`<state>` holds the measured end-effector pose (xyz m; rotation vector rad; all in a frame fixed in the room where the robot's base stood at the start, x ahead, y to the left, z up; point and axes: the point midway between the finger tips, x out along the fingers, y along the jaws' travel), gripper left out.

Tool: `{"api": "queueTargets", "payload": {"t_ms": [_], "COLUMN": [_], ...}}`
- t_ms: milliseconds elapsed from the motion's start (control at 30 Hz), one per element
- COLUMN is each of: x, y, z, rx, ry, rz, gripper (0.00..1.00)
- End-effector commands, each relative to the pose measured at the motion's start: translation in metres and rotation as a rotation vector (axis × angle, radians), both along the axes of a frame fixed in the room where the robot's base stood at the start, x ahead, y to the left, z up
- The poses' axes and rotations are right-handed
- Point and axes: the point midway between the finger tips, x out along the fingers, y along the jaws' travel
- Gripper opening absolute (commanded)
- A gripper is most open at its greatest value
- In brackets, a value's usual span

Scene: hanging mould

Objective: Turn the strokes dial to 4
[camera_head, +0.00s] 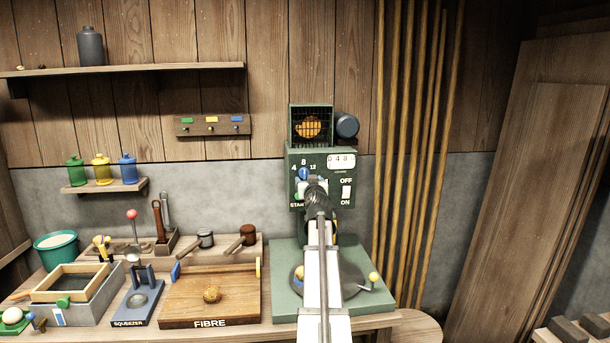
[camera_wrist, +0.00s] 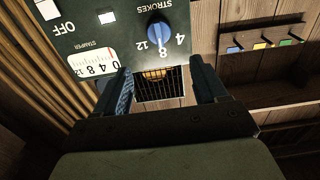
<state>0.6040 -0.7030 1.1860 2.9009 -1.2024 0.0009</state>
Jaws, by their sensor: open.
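The blue strokes dial (camera_head: 304,173) is on the green stamper machine's front panel (camera_head: 333,164), with 4, 8 and 12 around it. In the wrist view the panel is upside down and the dial (camera_wrist: 158,34) shows fully. Its narrow end seems to point near the 8, but the exact setting is hard to read. My gripper (camera_wrist: 161,80) is open and empty, its two fingers apart and clear of the dial. In the head view my arm reaches up in front of the machine, hiding part of the panel below the dial.
An OFF/ON switch (camera_head: 346,192) and a stamper gauge (camera_head: 341,161) are right of the dial. Wooden poles (camera_head: 420,150) lean at the right. A fibre board (camera_head: 232,297) and a squeezer (camera_head: 139,300) stand left on the bench.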

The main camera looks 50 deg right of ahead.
Motion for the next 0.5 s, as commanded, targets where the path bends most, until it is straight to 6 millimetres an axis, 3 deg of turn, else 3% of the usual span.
{"api": "queueTargets", "payload": {"t_ms": [500], "x": [0.064], "y": [-0.065], "z": [0.000], "rx": [0.001], "ry": [-0.001], "rz": [-0.001], "gripper": [0.72]}}
